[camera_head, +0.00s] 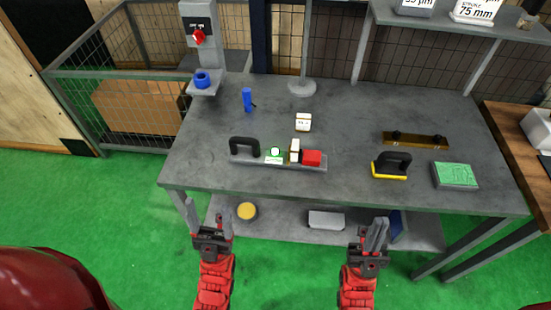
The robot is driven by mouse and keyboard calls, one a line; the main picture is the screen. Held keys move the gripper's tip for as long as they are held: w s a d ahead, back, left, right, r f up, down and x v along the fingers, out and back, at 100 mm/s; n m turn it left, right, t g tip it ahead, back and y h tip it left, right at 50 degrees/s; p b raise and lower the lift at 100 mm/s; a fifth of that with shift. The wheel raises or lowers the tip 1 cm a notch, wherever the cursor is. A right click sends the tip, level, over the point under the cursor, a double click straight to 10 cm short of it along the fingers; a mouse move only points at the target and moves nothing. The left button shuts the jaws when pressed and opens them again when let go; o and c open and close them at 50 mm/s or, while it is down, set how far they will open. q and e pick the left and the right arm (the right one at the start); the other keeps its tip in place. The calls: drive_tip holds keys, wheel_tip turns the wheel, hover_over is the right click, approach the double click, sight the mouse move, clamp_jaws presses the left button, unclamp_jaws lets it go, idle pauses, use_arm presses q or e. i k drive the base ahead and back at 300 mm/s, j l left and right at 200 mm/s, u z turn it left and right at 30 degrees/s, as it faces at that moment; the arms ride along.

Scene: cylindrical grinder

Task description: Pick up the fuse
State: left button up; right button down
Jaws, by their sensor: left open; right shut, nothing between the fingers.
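No part is clearly labelled as the fuse at this size. A small white block with dark marks (303,122) stands on the grey table (345,110), behind a grey strip (240,161). A similar white piece (294,150) is on the strip, between a green-and-white part (274,156) and a red block (312,158). My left gripper (207,218) is open and empty, in front of the table's front edge at the left. My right gripper (377,232) is shut and empty, in front of the edge further right. Neither touches anything on the table.
A black handle (244,146) rises from the strip's left end. A blue cylinder (247,99) stands behind it. A black-and-yellow handled tool (391,165), a green pad (455,175) and a brown bar (415,141) lie right. A lower shelf (290,228) is under the table.

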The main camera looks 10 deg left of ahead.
sight(294, 148)
drive_tip(key=i+j+z, duration=0.1)
drive_tip(key=j+z, duration=0.65)
drive_tip(key=i+j+z, duration=0.1)
drive_tip(key=j+z, duration=0.3)
drive_tip(key=l, duration=0.05)
